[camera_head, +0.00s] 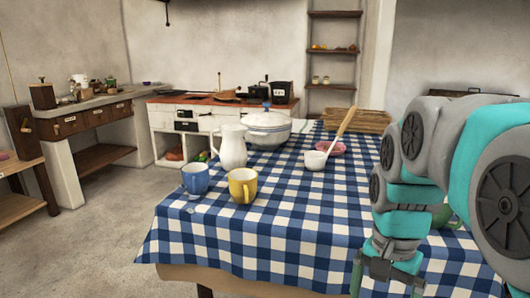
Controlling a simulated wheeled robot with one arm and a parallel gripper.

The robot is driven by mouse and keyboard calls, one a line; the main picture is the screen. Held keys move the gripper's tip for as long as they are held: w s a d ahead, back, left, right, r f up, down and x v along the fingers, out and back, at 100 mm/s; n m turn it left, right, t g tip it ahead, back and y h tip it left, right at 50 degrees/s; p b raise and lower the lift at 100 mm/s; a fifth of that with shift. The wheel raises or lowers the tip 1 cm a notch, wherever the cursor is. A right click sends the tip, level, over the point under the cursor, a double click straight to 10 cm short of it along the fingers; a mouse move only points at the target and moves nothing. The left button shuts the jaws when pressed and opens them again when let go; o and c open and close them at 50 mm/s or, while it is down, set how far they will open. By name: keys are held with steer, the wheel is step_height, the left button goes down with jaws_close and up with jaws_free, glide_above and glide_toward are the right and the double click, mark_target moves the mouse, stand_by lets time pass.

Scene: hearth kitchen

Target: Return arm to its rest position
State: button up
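My arm (425,160), teal and grey, reaches in from the right and is folded downward over the table's front right part. My gripper (387,287) hangs at the lower right, in front of the checked cloth. Its two fingers are apart and nothing shows between them. The fingertips are close to the bottom edge of the view.
A table with a blue checked cloth (290,215) holds a blue mug (195,179), yellow mug (242,186), white jug (232,147), lidded pot (267,128), ladle (340,128), pink bowl (336,148) and wooden tray (357,120). Open floor (105,240) lies left.

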steer(key=s+a+f+n, duration=0.4)
steer(key=s+f+n, duration=0.4)
steer(key=s, duration=0.5)
step_height(320, 180, down, 2)
steer(key=shift+s+f+g, duration=0.15)
steer(key=shift+s+g, duration=0.05)
steer(key=shift+g, duration=0.2)
